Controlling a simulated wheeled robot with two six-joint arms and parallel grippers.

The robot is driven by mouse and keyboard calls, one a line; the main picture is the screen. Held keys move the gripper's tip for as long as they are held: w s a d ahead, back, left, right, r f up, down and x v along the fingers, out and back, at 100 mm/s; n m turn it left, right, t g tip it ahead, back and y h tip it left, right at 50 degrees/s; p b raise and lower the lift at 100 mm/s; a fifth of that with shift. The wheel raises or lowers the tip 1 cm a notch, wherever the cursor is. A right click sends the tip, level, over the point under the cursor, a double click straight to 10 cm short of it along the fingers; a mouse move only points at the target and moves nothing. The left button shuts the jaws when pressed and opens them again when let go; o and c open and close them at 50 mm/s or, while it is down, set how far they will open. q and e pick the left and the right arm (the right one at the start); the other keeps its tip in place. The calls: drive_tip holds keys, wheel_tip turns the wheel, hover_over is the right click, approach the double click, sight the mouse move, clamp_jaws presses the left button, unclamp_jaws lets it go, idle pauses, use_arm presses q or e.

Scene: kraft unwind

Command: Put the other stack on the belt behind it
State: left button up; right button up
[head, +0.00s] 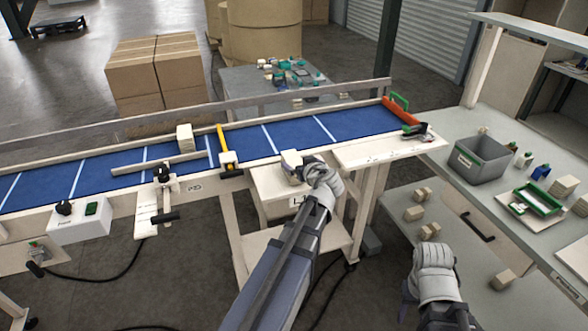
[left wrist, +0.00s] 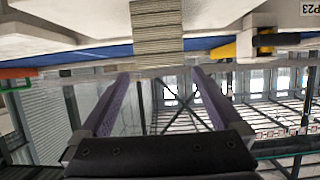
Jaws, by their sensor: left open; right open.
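One cream stack (head: 185,138) stands at the far side of the blue belt (head: 255,138). The other stack (head: 296,172) is at the belt's near side, above a white box-like stand, partly hidden by my left gripper (head: 293,161). In the left wrist view, which looks upside down, this layered stack (left wrist: 157,32) is centred ahead of the open purple fingers (left wrist: 152,78), with the blue belt (left wrist: 100,54) behind it. The fingers do not appear closed on it; contact cannot be told. My right gripper (head: 433,258) is open and empty, low in front of the right bench.
A yellow-armed device (head: 225,147) stands at the belt's near edge, left of the near stack. A pale guide bar (head: 160,163) lies across the belt. An orange roller (head: 400,110) is at the belt's right end. A grey bin (head: 470,160) stands on the right bench.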

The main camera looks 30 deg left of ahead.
sight(295, 162)
use_arm(q)
drive_tip(key=shift+f+b+x, duration=0.2)
drive_tip(key=shift+b+x, duration=0.45)
drive_tip(key=shift+x, duration=0.8)
drive_tip(key=shift+f+b+x, duration=0.2)
drive_tip(key=shift+b+x, duration=0.45)
drive_tip(key=shift+x, duration=0.8)
drive_tip(key=shift+s+d, duration=0.1)
drive_tip(key=shift+s, duration=0.1)
drive_tip(key=shift+c, duration=0.6)
clamp_jaws()
drive_tip(key=shift+r, duration=0.1)
drive_tip(key=shift+r, duration=0.1)
wheel_tip(295, 162, up, 10)
drive_tip(key=p, duration=1)
wheel_tip(295, 162, down, 4)
drive_tip(key=b, duration=0.3)
drive_tip(key=shift+b, duration=0.3)
drive_tip(key=shift+r, duration=0.15)
